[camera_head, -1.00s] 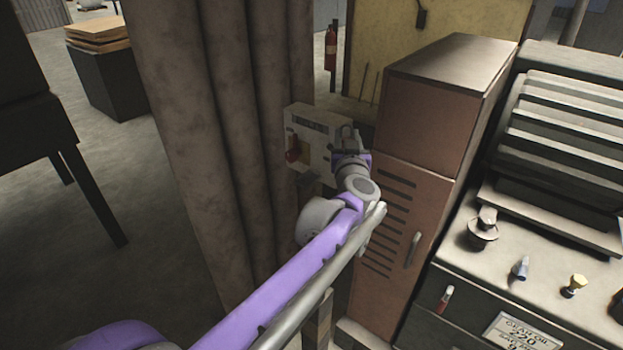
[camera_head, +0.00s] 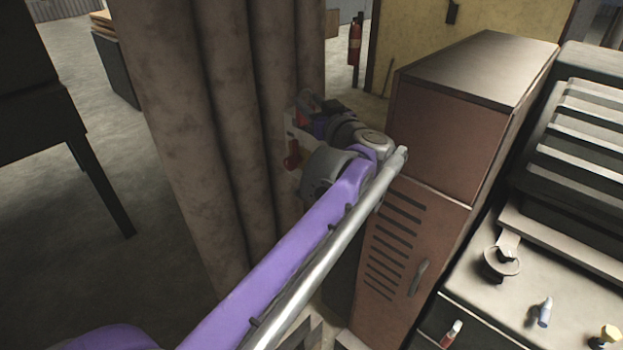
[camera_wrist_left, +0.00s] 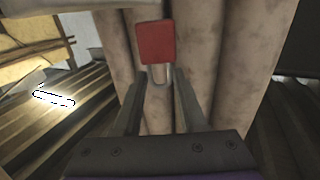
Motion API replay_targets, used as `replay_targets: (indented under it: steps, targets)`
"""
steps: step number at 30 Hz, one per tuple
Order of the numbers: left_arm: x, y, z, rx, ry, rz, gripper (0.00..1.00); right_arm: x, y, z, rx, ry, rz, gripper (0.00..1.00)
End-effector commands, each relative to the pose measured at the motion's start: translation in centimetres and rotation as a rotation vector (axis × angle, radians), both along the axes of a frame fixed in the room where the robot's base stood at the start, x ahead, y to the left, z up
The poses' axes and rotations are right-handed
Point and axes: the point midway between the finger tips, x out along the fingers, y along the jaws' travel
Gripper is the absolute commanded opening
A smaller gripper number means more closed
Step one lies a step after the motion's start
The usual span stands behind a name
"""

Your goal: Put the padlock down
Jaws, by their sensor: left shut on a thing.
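The padlock (camera_wrist_left: 156,43) has a red body and a metal shackle. In the left wrist view my left gripper (camera_wrist_left: 161,82) is shut on the shackle, with the red body beyond the fingertips. In the head view my left gripper (camera_head: 312,104) is in front of the pale wall box, and a small red patch beside it (camera_head: 302,118) looks like the padlock. Most of the padlock is hidden there by the gripper and wrist. My right gripper is not in view.
The pale box with a red lever (camera_head: 292,159) is mostly behind my arm. A brown locker (camera_head: 420,210) stands close on the right, beside a bench top (camera_head: 480,290) with small items. Open floor lies at left.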

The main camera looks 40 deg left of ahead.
Motion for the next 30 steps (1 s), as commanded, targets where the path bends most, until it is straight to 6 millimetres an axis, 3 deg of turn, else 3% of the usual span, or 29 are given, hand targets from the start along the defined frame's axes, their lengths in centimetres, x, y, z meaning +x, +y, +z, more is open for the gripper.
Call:
replay_targets:
  steps: [3,15,30]
  targets:
    - [0.0,0.0,-3.4,0.0,0.0,-0.001,0.0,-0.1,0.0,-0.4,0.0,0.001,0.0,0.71]
    - [0.1,0.0,-13.8,0.0,0.0,-0.001,0.0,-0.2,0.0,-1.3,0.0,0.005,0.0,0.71]
    - [0.1,0.0,-19.7,0.0,0.0,-0.001,0.0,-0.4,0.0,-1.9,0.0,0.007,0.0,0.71]
